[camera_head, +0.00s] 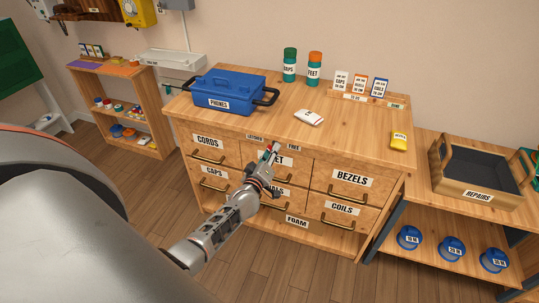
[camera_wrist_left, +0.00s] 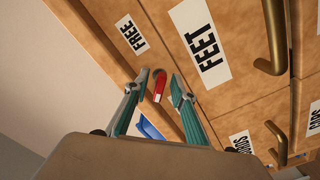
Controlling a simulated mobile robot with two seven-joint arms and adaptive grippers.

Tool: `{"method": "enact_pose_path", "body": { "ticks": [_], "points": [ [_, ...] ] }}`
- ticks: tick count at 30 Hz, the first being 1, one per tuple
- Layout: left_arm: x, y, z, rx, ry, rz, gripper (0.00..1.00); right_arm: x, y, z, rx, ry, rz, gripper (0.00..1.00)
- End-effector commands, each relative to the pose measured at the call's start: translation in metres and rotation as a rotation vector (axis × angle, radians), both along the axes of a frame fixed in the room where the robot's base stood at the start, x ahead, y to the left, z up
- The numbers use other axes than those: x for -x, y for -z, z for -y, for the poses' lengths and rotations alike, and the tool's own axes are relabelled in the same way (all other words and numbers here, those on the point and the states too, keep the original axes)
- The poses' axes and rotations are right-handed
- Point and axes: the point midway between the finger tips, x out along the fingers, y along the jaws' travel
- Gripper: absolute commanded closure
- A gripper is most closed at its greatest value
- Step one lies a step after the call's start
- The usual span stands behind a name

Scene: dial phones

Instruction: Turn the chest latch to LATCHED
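The wooden chest (camera_head: 300,205) has labels for LATCHED (camera_head: 255,137) and FREE (camera_head: 294,147) on its top rail. The latch is a small red handle (camera_wrist_left: 160,86) on the rail; it also shows in the wrist view beside the FREE label (camera_wrist_left: 132,34). In the wrist view it points down the picture; I cannot tell exactly how it sits between the two labels. My left gripper (camera_head: 271,153) is open at the rail, and in the wrist view its fingertips (camera_wrist_left: 159,87) lie on either side of the red handle. Whether they touch it is unclear. My right gripper is out of view.
Brass drawer handles (camera_head: 350,193) stick out below the rail. On the chest top stand a blue PHONES box (camera_head: 228,88), two bottles (camera_head: 302,66), cards and a yellow item (camera_head: 399,141). A REPAIRS crate (camera_head: 470,185) stands at the right.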

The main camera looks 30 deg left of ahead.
Motion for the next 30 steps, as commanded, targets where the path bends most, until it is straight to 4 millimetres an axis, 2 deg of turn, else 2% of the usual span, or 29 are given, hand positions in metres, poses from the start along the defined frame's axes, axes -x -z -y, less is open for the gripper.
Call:
{"method": "enact_pose_path", "body": {
  "ticks": [5, 15, 19, 24, 30],
  "points": [
    [0.016, 0.002, 0.005, 0.002, 0.001, -0.002, 0.75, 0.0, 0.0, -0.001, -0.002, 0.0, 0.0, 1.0],
    [0.079, 0.001, 0.019, 0.0, -0.001, -0.002, 0.75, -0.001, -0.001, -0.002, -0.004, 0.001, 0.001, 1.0],
    [0.098, 0.001, 0.024, 0.001, 0.0, -0.001, 0.75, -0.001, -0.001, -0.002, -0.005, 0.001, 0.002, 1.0],
    [0.112, 0.0, 0.027, 0.001, -0.001, 0.001, 0.75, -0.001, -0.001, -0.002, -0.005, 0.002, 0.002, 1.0],
    [0.116, 0.0, 0.028, 0.0, -0.001, 0.001, 0.75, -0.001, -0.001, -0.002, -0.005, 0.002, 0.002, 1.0]
  ]
}}
